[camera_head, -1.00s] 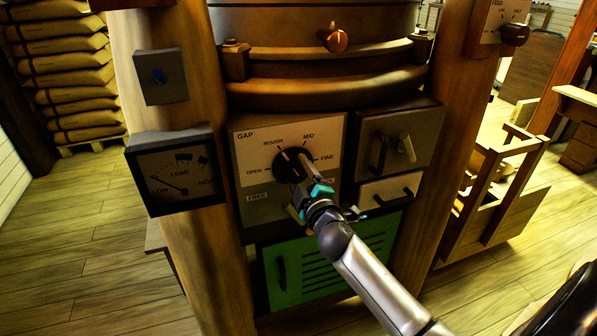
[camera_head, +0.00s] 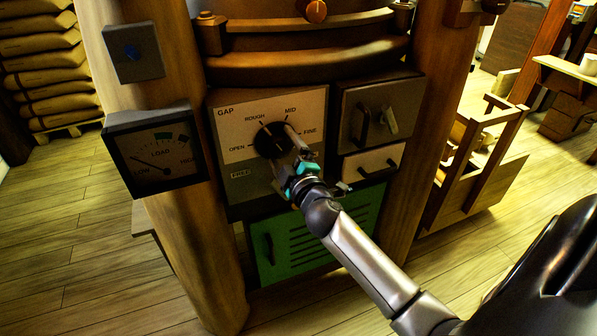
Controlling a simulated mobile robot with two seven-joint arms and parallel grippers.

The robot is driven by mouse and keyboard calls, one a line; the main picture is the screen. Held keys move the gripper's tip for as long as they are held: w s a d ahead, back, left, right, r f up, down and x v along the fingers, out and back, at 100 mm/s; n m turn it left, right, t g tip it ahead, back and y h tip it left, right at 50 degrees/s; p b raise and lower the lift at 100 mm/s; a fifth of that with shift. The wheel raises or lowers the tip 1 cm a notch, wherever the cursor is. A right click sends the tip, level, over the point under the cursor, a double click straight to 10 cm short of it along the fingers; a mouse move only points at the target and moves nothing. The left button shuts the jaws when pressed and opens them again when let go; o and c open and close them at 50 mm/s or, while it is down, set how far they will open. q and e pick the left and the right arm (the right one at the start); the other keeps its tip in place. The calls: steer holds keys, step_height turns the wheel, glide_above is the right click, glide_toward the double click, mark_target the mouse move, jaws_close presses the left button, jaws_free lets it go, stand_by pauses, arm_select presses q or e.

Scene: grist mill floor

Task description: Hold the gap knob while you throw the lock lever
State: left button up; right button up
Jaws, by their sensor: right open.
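The gap knob (camera_head: 268,141) is a round black dial on the pale GAP panel (camera_head: 228,119), marked OPEN, ROUGH, MID and FINE. My right gripper (camera_head: 286,149), with teal parts at its finger bases, is open at the knob's lower right. Its fingers overlap the knob's right side; I cannot tell whether they touch it. A small label, apparently FREE, is on the grey strip below the dial. I cannot make out the lock lever for certain; my gripper covers much of that strip. My left gripper is not in view.
A grey box (camera_head: 352,103) with handles and a small drawer (camera_head: 362,166) sit right of the panel. A green vented door (camera_head: 270,275) is below. Open floor lies left.

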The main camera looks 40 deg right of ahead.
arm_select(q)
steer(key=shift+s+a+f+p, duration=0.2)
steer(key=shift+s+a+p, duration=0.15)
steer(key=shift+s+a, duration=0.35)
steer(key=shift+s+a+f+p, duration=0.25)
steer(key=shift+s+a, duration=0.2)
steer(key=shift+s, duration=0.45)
arm_select(e)
steer(key=v, duration=1.4)
